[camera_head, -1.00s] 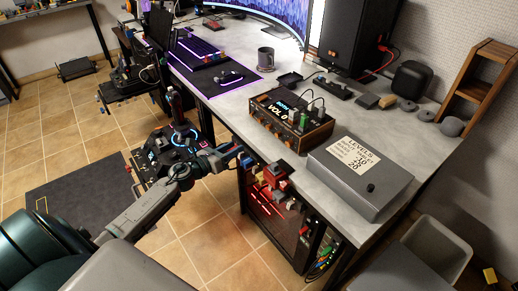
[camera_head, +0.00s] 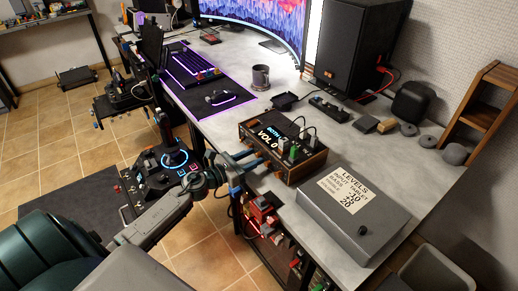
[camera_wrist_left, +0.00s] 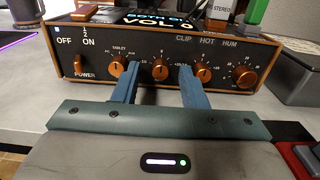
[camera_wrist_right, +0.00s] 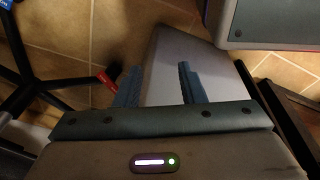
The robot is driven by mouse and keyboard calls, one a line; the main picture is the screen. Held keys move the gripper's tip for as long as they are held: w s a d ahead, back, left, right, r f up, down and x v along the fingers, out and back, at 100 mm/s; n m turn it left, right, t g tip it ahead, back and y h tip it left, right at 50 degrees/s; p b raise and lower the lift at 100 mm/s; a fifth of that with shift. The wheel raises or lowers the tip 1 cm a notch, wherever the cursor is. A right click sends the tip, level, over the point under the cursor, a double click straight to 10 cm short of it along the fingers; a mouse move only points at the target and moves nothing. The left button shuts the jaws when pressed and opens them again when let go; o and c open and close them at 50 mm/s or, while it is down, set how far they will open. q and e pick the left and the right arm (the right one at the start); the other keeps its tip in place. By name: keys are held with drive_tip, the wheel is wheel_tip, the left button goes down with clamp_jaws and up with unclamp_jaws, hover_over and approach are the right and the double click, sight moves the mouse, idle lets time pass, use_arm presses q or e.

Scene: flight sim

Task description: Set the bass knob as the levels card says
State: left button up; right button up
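The amplifier box (camera_head: 285,150), wood-sided with a black front, stands on the desk; its display reads VOL 0. In the left wrist view its front has a power switch (camera_wrist_left: 82,66) and a row of orange-rimmed knobs. My left gripper (camera_head: 245,160) is open in front of it. Its fingers (camera_wrist_left: 157,82) stand either side of a middle knob (camera_wrist_left: 160,70), without visible contact; that knob's label is unreadable. The levels card (camera_head: 343,193) lies on a grey box; its small print seems to give bass as -10. My right gripper (camera_wrist_right: 160,85) is open and empty.
The grey box (camera_head: 370,235) with a black knob stands right of the amplifier. Cables rise from the amplifier's top. A red block assembly (camera_head: 262,215) is below the desk edge. A mug (camera_head: 261,77) and mouse (camera_head: 221,97) stand farther back.

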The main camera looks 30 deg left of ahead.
use_arm(q)
drive_tip(key=shift+w+d, duration=0.1)
drive_tip(key=shift+w, duration=0.1)
drive_tip(key=shift+s, duration=0.1)
drive_tip(key=shift+c, duration=1.1)
clamp_jaws()
